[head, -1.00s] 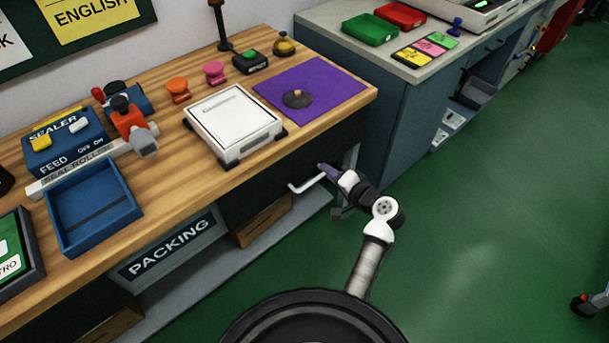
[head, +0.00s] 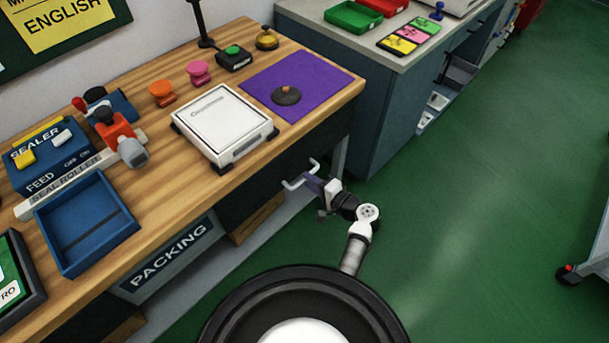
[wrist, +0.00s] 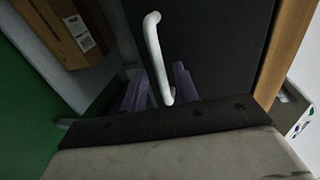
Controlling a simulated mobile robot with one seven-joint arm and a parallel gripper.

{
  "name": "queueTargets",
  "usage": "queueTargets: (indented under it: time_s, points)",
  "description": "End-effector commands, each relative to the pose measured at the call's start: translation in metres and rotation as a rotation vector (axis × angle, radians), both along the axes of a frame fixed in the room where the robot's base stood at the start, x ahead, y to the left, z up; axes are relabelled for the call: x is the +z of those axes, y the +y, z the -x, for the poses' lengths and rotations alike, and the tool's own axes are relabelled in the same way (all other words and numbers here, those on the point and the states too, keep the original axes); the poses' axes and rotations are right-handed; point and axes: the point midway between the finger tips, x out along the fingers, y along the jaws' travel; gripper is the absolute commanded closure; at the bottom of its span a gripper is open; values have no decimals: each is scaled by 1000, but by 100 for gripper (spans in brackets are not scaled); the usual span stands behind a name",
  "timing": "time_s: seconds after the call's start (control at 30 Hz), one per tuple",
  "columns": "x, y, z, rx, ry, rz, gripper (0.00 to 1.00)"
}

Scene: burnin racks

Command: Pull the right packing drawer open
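The right packing drawer has a dark front (head: 328,142) under the right end of the wooden bench and looks closed. It also fills the middle of the wrist view (wrist: 218,45). Its pale bar handle (head: 292,184) stands out from the front; the handle shows in the wrist view (wrist: 153,45) too. My gripper (head: 314,184) is at the handle. In the wrist view its two purple fingers (wrist: 160,88) are apart, one on each side of the handle's near end. I see a gap beside the bar, and cannot tell whether either finger touches it.
The wooden bench (head: 190,185) overhangs the drawer, with a white scale (head: 222,120) and purple mat (head: 318,72) on top. Cardboard boxes (wrist: 70,25) lie on the shelf below. A bench leg (head: 340,158) stands close by.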

Motion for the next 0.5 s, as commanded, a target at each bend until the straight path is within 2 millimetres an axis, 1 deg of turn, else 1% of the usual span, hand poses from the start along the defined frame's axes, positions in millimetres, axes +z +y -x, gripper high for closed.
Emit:
queueTargets:
  time_s: [0.03, 0.1, 0.2, 0.5]
  points:
    - [0, 6, -6, 2, 2, 0, 70]
    - [-3, 13, -12, 3, 1, 0, 70]
    - [-5, 18, -18, 1, 0, 1, 70]
    - [-7, 22, -22, -1, 1, 1, 70]
